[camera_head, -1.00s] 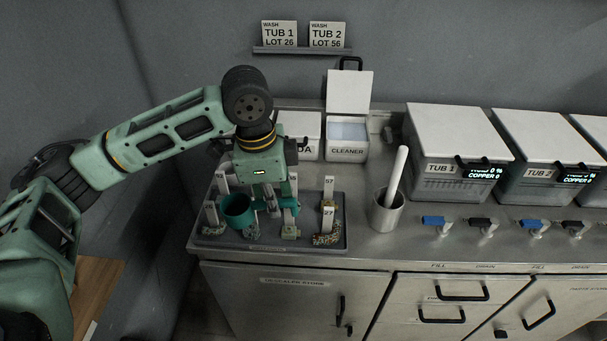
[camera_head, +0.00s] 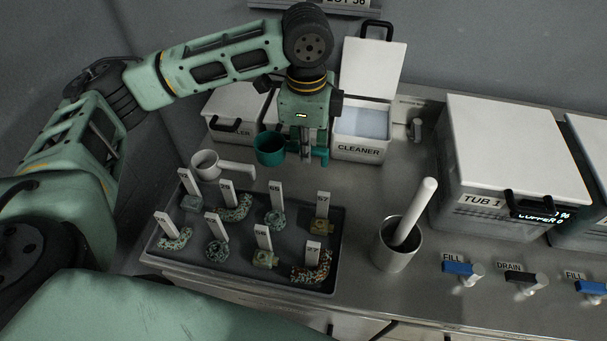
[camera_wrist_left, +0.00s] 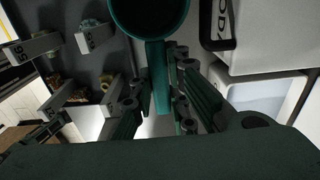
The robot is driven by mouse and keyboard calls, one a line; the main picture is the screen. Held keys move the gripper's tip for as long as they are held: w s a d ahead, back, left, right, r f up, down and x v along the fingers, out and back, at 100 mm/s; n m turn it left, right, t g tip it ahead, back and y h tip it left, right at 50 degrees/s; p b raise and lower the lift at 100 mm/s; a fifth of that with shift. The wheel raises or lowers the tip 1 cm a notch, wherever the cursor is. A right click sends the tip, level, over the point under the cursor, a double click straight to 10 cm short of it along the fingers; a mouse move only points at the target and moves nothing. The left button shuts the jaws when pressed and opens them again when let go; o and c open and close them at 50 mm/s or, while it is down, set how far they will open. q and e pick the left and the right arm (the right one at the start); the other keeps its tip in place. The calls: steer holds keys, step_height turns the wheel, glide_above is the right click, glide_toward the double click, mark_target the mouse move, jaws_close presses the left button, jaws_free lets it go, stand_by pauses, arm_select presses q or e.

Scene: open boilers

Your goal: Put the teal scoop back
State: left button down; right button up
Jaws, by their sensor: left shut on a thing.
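My left gripper (camera_head: 308,158) is shut on the handle of the teal scoop (camera_head: 270,149), its fingers pointing down. The scoop's round cup hangs out to the left of the fingers, opening upward, beyond the back edge of the tray and in front of the boxes. In the left wrist view the cup (camera_wrist_left: 150,14) is at the top, and its handle (camera_wrist_left: 158,75) runs down between the fingers. The cleaner box (camera_head: 358,150) stands just right of the gripper with its lid up. My right gripper is not in view.
A white scoop (camera_head: 206,166) lies behind the dark tray (camera_head: 175,248) of tagged parts. A closed white box (camera_head: 236,113) is at the back left; another is mostly hidden behind the gripper. A metal cup (camera_head: 397,250) with a white rod stands right of the tray, before tub 1 (camera_head: 510,155).

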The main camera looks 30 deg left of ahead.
arm_select(q)
step_height(320, 180, down, 4)
steer(key=shift+s+f+p, duration=0.15)
steer(key=shift+f+p, duration=0.1)
steer(key=shift+p, duration=0.05)
steer(key=shift+f, duration=0.35)
step_height(320, 180, down, 4)
steer(key=shift+r+p, duration=0.15)
steer(key=shift+p, duration=0.15)
steer(key=c, duration=1.7)
jaws_free()
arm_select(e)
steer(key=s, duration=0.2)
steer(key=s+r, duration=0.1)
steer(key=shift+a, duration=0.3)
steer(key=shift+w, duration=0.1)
